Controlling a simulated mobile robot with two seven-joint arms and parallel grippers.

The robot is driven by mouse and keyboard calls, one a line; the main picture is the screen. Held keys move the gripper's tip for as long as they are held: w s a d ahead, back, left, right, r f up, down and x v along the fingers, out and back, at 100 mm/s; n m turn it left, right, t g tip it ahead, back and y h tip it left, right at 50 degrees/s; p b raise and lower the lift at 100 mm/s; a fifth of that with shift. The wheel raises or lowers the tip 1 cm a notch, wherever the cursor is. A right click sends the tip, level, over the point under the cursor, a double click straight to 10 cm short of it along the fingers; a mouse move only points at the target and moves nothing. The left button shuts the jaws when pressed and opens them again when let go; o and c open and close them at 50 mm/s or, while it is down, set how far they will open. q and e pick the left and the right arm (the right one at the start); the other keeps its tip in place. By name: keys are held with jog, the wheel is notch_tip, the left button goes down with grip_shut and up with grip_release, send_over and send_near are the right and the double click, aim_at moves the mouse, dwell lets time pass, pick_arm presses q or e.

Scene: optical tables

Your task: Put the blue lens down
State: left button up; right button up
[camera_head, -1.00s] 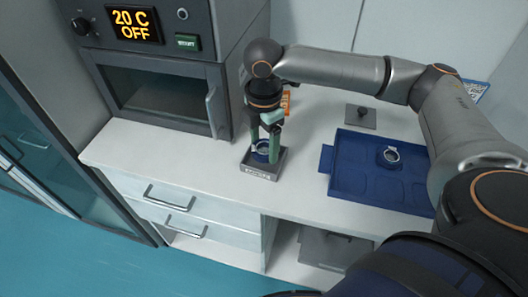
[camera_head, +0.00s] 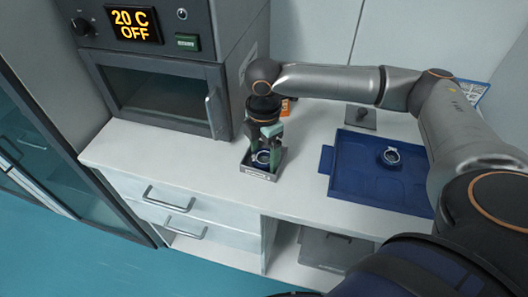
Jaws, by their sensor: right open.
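The blue lens (camera_head: 262,157), a small blue ring-shaped mount, sits inside a small grey open-topped holder (camera_head: 259,174) on the white counter. My right gripper (camera_head: 263,152) points down over the holder, its green fingers open on either side of the lens and partly hiding it. Whether a finger still touches the lens cannot be told. My left gripper does not show.
A blue tray (camera_head: 346,180) to the right holds another ringed lens (camera_head: 391,156). A grey block with a knob (camera_head: 361,117) stands behind the tray. An oven (camera_head: 160,80) reading "20 C OFF" stands at the left. Counter between holder and tray is clear.

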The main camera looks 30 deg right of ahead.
aim_at(264, 158)
jog(key=shift+r, duration=0.2)
notch_tip(264, 158, up, 12)
jog(key=p, duration=0.1)
dwell(0.6)
